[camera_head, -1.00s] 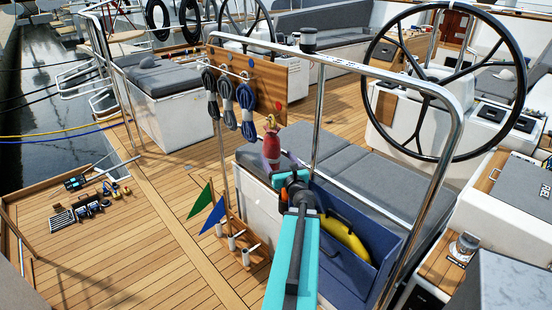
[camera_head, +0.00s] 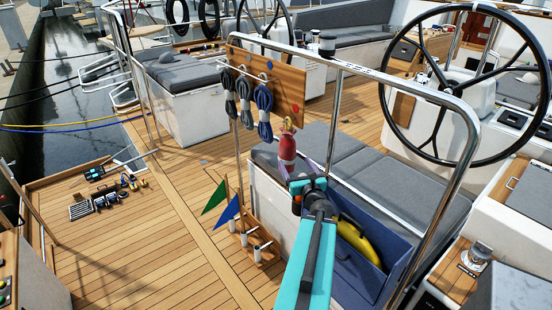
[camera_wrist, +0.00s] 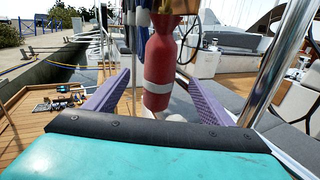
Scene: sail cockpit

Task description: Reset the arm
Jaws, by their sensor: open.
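My gripper (camera_head: 298,172) is open at the end of the teal arm, above the blue bin and the seat's left edge. In the wrist view its two purple fingers (camera_wrist: 159,78) are spread wide. A red bottle-shaped object (camera_head: 287,150) with a pale band and a gold top shows just beyond the fingers. In the wrist view the red object (camera_wrist: 160,65) appears upright in the gap between the fingers, with clear space on both sides. I cannot tell what holds it up.
A wooden board (camera_head: 275,85) with hanging rope coils stands behind the gripper. A steel rail (camera_head: 455,170) rises close on the right. A blue bin (camera_head: 365,270) holds a yellow item. Green and blue flags (camera_head: 228,212) stand left. The deck (camera_head: 140,250) has free room.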

